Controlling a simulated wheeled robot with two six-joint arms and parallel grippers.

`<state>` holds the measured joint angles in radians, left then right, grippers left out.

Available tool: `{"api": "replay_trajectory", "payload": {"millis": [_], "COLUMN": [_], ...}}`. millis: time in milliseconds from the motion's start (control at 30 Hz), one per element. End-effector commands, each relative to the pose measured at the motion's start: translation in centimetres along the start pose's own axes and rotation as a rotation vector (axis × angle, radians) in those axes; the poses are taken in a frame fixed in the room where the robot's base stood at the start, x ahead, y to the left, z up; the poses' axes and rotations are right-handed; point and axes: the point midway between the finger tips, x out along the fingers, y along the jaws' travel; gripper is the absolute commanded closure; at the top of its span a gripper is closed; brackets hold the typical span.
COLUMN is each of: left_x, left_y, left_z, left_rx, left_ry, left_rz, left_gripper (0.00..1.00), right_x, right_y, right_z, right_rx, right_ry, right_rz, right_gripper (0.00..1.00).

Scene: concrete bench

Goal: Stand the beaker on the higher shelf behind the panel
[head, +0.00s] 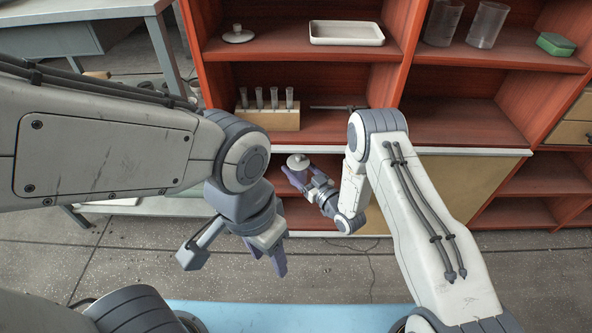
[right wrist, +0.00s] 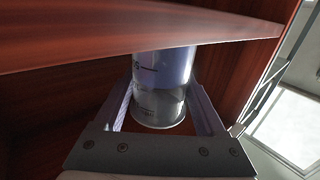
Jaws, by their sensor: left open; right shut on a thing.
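My right gripper (head: 298,172) is shut on the clear beaker, at the open lower left part of the red cabinet. In the right wrist view the beaker (right wrist: 160,105) has dark graduation marks and sits between the two fingers; a red board (right wrist: 150,40) hides its upper end. In the head view a pale round top (head: 298,161) shows at those fingertips, too small to make out fully. The tan panel (head: 465,185) covers the cabinet's lower part to the right of the gripper. My left gripper (head: 268,255) is open and empty, pointing down over the floor.
A test tube rack (head: 268,119) and a thin rod (head: 338,107) are on the shelf above. Higher up are a white lid (head: 238,35), a white tray (head: 346,34), two clear cylinders (head: 487,25) and a green box (head: 556,44). A grey table (head: 75,12) stands at left.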

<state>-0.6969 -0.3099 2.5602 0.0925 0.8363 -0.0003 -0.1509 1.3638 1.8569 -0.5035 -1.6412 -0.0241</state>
Motion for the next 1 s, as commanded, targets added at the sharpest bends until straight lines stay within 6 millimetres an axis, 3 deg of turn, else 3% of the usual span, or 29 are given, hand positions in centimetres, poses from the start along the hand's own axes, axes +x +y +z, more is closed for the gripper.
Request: {"api": "replay_trajectory", "payload": {"millis": [167,200,267,633,1000], "left_x": [0.2,0.2,0.1,-0.5,-3.6], "left_y": [0.0,0.0,0.0,0.0,0.3], "left_z": [0.0,0.0,0.0,0.0,-0.2], "left_rx": [0.000,0.000,0.000,0.000,0.000], "left_ry": [0.001,0.001,0.001,0.000,0.000], "left_rz": [0.000,0.000,0.000,0.000,0.000], "left_gripper": [0.50,0.50,0.50,0.50,0.50], "right_x": [0.0,0.0,0.0,-0.6,-8.2], "right_y": [0.0,0.0,0.0,0.0,0.1], "right_z": [0.2,0.3,0.2,-0.1,-0.3], "right_rx": [0.000,0.000,0.000,0.001,0.003], "right_ry": [0.001,-0.001,-0.001,-0.004,-0.007], "right_rz": [0.000,0.000,0.000,0.002,0.004], "right_gripper": [0.92,0.24,0.01,0.00,0.00]}}
